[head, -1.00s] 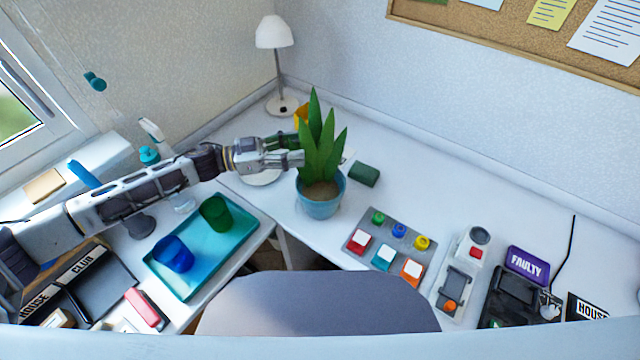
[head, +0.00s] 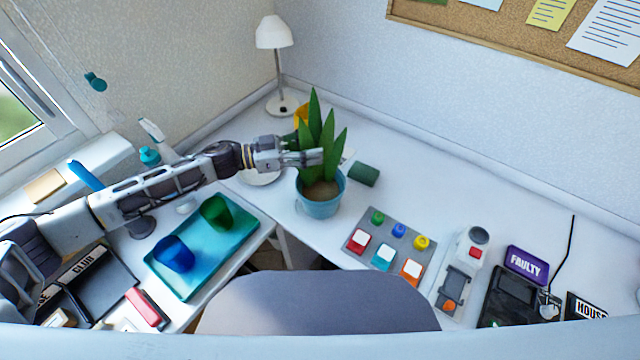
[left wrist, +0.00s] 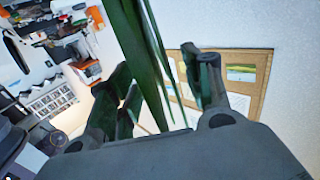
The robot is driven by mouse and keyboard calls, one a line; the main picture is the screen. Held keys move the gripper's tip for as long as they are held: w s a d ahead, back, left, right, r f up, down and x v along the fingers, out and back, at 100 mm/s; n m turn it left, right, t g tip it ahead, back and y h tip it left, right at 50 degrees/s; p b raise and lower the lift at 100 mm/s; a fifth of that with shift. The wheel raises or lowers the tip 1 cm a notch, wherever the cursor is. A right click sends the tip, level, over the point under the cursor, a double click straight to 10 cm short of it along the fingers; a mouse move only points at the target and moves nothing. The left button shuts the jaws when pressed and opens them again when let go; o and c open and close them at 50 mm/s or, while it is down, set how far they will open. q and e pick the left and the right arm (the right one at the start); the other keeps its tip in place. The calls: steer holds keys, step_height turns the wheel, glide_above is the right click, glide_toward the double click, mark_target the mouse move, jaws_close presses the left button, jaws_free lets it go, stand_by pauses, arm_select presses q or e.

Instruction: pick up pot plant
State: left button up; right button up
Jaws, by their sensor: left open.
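The pot plant (head: 320,200) stands upright on the white desk, with long green leaves in a blue pot. My left gripper (head: 314,157) is at the leaves, above the pot's rim, coming from the left. In the left wrist view the leaves (left wrist: 148,60) rise between the two open fingers of the gripper (left wrist: 165,95). Whether a finger touches a leaf I cannot tell. The pot is not clearly seen in the left wrist view. My right gripper is not in view.
A white lamp (head: 274,35) stands behind. A dark green block (head: 363,174) lies right of the pot, with a grey button panel (head: 372,240) in front. A teal tray (head: 188,288) with blue and green cups is at left. The desk at right rear is clear.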

arm_select(q)
steer(key=shift+w+d, duration=0.2)
steer(key=shift+d, duration=0.8)
steer(key=c, duration=1.1)
jaws_close()
steer(key=shift+d+r, duration=0.1)
steer(key=shift+r, duration=0.05)
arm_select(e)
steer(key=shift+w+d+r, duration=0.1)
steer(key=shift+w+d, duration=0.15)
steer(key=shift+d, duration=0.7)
